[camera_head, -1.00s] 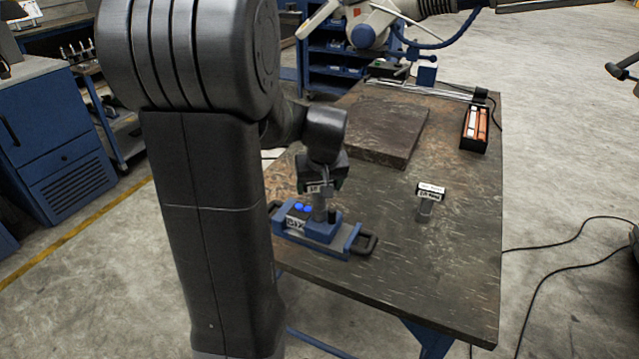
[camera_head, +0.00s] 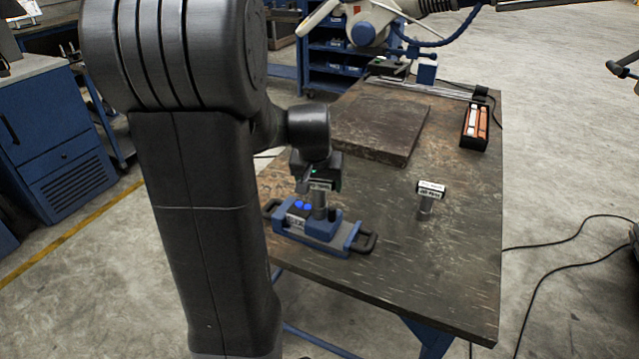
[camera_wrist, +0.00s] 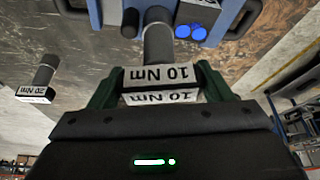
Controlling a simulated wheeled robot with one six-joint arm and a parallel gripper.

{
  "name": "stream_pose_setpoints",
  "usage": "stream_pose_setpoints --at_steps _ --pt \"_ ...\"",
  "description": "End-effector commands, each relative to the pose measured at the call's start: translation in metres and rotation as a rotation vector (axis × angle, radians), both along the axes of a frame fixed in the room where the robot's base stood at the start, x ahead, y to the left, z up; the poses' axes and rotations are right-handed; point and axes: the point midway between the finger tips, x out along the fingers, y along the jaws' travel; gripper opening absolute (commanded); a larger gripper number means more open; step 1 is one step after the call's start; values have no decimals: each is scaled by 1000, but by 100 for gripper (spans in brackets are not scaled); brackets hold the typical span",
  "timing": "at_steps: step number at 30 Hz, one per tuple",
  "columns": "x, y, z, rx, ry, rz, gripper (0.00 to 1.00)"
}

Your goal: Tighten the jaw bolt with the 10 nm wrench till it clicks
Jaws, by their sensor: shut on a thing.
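My gripper (camera_wrist: 158,92) is shut on the 10 Nm wrench (camera_wrist: 160,75), with its white label between the green fingers in the wrist view. In the head view the wrench (camera_head: 320,200) hangs upright below my gripper (camera_head: 318,180). Its grey shaft (camera_wrist: 158,45) runs down to the blue jaw fixture (camera_head: 325,228), which has blue bolt heads (camera_head: 304,205) and black end handles. The fixture (camera_wrist: 218,28) also shows in the wrist view. The wrench tip is over or at the fixture; I cannot tell whether it sits on the bolt.
A 20 Nm wrench (camera_wrist: 42,82) stands apart on the table, to the right in the head view (camera_head: 428,195). A dark plate (camera_head: 375,130) lies at the back. A black box with orange items (camera_head: 475,125) is at the back right. The table's right front is clear.

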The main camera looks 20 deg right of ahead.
Motion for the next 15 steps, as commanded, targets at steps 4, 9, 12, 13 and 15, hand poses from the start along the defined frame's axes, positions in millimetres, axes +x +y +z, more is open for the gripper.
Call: stream_pose_setpoints --at_steps 4,9,12,13,15 --pt "0 0 -2 0 -1 -79 36" --pt "0 0 -1 0 0 -160 36" --pt "0 0 -1 -1 -1 -197 36" --pt "0 0 -1 -1 -1 -207 36" --pt "0 0 0 0 0 -221 36"
